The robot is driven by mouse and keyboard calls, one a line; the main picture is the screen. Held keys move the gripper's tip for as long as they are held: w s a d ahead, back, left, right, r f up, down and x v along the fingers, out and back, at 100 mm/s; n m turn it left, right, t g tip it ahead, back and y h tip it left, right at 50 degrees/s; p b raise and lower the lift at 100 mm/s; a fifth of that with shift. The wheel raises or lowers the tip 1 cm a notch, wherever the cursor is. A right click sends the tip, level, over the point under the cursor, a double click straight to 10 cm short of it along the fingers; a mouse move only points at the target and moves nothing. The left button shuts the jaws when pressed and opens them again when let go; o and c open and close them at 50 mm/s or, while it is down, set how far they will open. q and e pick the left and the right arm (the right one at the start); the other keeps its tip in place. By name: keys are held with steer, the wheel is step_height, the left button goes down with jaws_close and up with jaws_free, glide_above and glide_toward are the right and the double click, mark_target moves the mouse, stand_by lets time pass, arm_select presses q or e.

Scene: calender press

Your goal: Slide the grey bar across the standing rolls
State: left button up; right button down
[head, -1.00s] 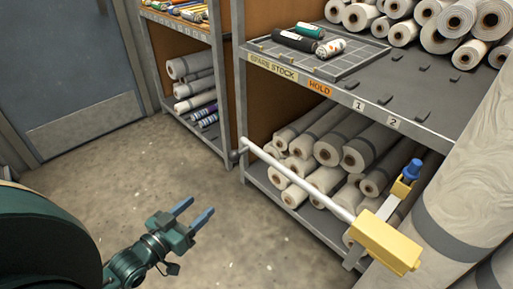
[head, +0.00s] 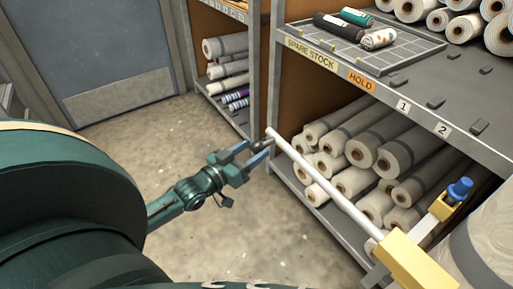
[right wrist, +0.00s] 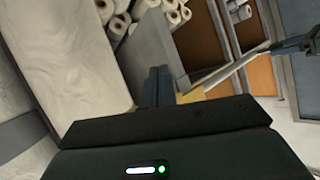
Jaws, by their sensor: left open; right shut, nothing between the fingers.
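The pale grey bar (head: 322,183) slants in front of the lower shelf, from its far end at the upper left to a yellow block (head: 408,262) at the lower right. It also shows in the right wrist view (right wrist: 222,76). A large wrapped standing roll (head: 485,245) is at the right edge; it fills the left of the right wrist view (right wrist: 70,60). My left gripper (head: 256,150) is open at the bar's far end; I cannot tell whether it touches. My right gripper (right wrist: 157,85) is shut and empty, close beside the standing roll.
Shelving with several lying rolls (head: 365,150) stands behind the bar. Its upper deck holds a gridded tray (head: 400,47) with 3 small rolls. A blue knob (head: 460,188) sits on a yellow bracket near the block. The floor (head: 110,125) at left is clear; a grey door (head: 105,45) is beyond.

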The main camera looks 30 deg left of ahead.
arm_select(q)
steer(key=shift+w+d, duration=0.25)
steer(key=shift+w, duration=0.9)
steer(key=shift+c, duration=0.4)
jaws_close()
